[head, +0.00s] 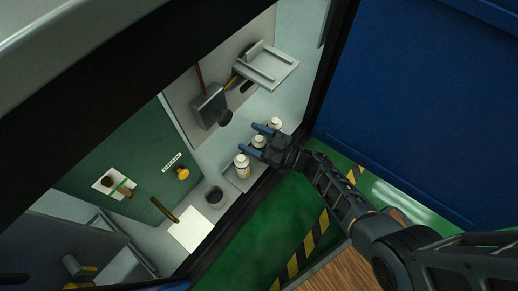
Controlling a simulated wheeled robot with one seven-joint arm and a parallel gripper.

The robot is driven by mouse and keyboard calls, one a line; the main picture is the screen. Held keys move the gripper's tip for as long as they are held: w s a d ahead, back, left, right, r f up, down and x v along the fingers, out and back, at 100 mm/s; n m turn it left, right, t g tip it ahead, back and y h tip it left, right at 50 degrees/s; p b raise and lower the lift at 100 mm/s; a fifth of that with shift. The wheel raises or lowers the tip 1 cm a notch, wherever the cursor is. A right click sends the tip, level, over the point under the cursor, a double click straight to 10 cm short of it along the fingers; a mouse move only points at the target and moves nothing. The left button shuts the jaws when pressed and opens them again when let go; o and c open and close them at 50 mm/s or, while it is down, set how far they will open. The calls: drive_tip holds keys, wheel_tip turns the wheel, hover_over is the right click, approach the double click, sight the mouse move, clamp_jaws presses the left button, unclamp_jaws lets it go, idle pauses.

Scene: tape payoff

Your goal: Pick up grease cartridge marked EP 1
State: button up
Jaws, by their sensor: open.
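Three white cartridge-like containers stand in a row on a light ledge inside the cabinet: a near one (243,168), a middle one (259,141) and a far one (276,124). The near one has a label with brownish marks. No marking is readable, so I cannot tell which is EP 1. My gripper (256,139) is open, with its two blue fingers pointing left over the row. The middle container shows between the fingers in the picture. I cannot tell whether the fingers are level with it or touching it. My gripper partly hides the row.
A grey bracket-like box (209,107) and a pale tray (267,67) are on the back wall. A green panel (135,160) with a yellow knob (182,174) is left. A dark cup (214,196) and white sheet (190,230) lie nearby. A blue door (420,100) stands right.

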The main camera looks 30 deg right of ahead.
drive_tip(key=shift+w, duration=0.1)
drive_tip(key=c, duration=1.2)
